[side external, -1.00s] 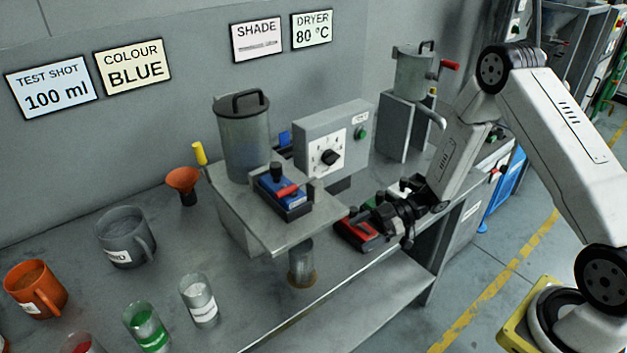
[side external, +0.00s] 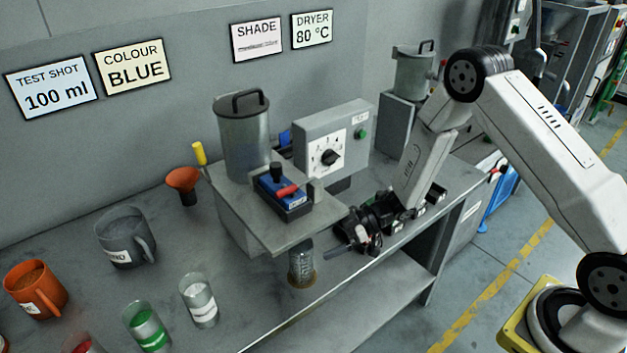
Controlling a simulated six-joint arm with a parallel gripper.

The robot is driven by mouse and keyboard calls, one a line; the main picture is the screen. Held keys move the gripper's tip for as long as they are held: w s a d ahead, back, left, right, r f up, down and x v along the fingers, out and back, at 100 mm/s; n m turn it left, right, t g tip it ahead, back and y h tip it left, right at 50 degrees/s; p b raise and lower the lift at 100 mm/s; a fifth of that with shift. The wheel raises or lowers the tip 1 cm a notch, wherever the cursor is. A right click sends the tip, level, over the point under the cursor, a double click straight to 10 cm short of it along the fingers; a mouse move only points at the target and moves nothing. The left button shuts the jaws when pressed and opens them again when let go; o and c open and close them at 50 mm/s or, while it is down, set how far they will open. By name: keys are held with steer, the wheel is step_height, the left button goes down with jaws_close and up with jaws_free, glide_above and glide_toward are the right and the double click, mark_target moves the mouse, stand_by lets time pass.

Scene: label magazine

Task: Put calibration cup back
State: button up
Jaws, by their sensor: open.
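A small metal cup (side external: 302,268), which looks like the calibration cup, stands upright under the front edge of the metal platform (side external: 262,235). An orange-brown ring shows around its base. My gripper (side external: 343,243) is open and low over the bench, just to the right of the cup, with its fingers pointing left towards it. A gap seems to remain between the fingers and the cup. The fingertips are small and dark, so their exact spacing is hard to see.
On the platform stand a lidded metal canister (side external: 243,135) and a blue device with a red handle (side external: 283,192). A control box (side external: 332,145) stands behind. A grey jug (side external: 126,240), orange jug (side external: 35,288) and labelled glasses (side external: 199,300) occupy the left bench.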

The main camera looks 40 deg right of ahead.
mark_target(306, 243)
steer(key=shift+w+a, duration=0.1)
steer(key=shift+a, duration=0.2)
steer(key=x, duration=0.4)
steer(key=shift+a+r, duration=0.3)
steer(key=shift+r, duration=0.05)
steer(key=shift+w+a+f, duration=0.2)
steer(key=shift+w+a, duration=0.1)
steer(key=shift+a, duration=0.25)
steer(key=c, duration=1.3)
steer(key=shift+o, duration=0.2)
steer(key=shift+r, duration=0.15)
